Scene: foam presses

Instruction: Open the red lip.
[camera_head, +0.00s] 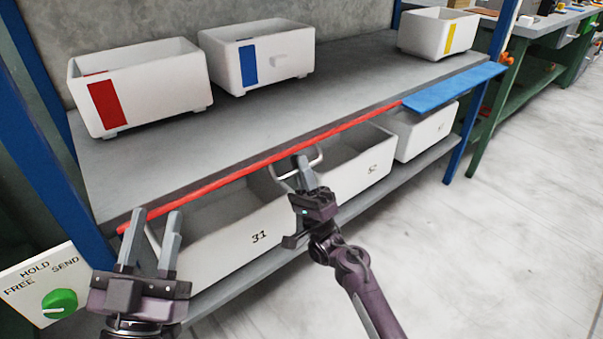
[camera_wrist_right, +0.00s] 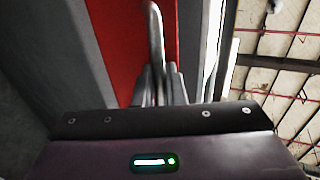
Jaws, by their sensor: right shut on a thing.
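The red lip (camera_head: 360,121) shows as a thin red strip along the front edge of the shelf in the head view. Its broad red face (camera_wrist_right: 125,45) shows in the right wrist view. A metal loop handle (camera_head: 316,158) stands out from the lip, and it also shows in the wrist view (camera_wrist_right: 154,30). My right gripper (camera_head: 302,162) is shut on this handle; its fingers hide part of it. My left gripper (camera_head: 152,219) is open and empty near the left end of the red lip.
A blue lip (camera_head: 455,87) sticks out flat at the right. White bins marked red (camera_head: 150,80), blue (camera_head: 295,58) and yellow (camera_head: 425,33) stand on the shelf. Bin 31 (camera_head: 225,250) and other bins sit below. A green knob (camera_head: 60,303) is lower left. The right floor is clear.

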